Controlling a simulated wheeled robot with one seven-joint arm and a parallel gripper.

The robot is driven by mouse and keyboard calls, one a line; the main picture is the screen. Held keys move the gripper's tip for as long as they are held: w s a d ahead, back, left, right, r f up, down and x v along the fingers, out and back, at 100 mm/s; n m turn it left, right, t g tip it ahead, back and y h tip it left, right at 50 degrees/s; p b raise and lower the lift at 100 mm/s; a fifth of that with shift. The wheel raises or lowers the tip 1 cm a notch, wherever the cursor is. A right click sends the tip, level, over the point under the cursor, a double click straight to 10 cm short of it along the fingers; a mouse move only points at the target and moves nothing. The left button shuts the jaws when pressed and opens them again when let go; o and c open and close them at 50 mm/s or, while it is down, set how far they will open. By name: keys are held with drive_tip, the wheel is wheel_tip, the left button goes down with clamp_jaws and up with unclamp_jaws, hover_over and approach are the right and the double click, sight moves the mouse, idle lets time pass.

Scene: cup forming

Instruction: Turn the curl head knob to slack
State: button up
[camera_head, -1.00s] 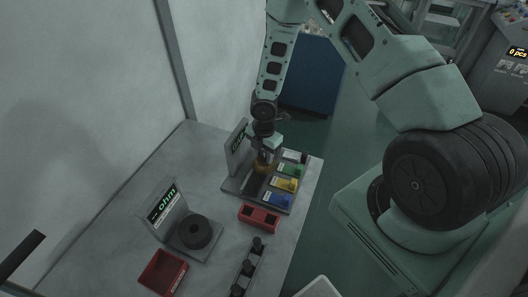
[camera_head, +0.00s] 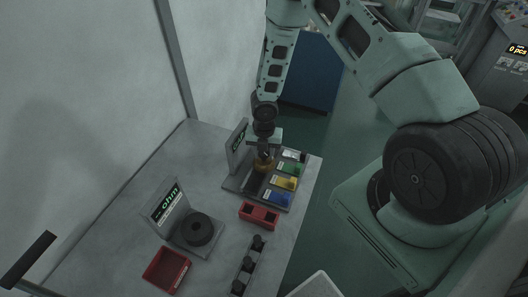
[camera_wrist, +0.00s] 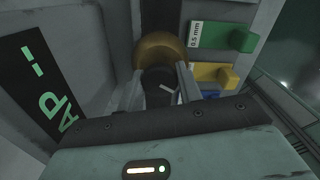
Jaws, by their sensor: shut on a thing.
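The curl head knob (camera_wrist: 161,84) is dark with a white pointer line, seen in the wrist view between my two fingers. A brass-coloured round body (camera_wrist: 160,50) sits just beyond it. My gripper (camera_wrist: 160,77) is shut on the knob, with one finger on each side. In the head view my gripper (camera_head: 264,154) reaches down over the grey fixture (camera_head: 229,184), and the knob is hidden there. The pointer's scale, if any, is not legible.
An upright display panel (camera_head: 238,138) stands left of my gripper; its wrist-view text is partly cut off. Green (camera_head: 286,183), yellow (camera_head: 282,184) and blue (camera_head: 278,198) labelled blocks line the right.

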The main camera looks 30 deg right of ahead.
drive_tip(key=shift+w, duration=0.1)
drive_tip(key=o, duration=1)
wheel_tip(320, 180, up, 18)
drive_tip(key=b, duration=0.1)
drive_tip(key=shift+f, duration=0.25)
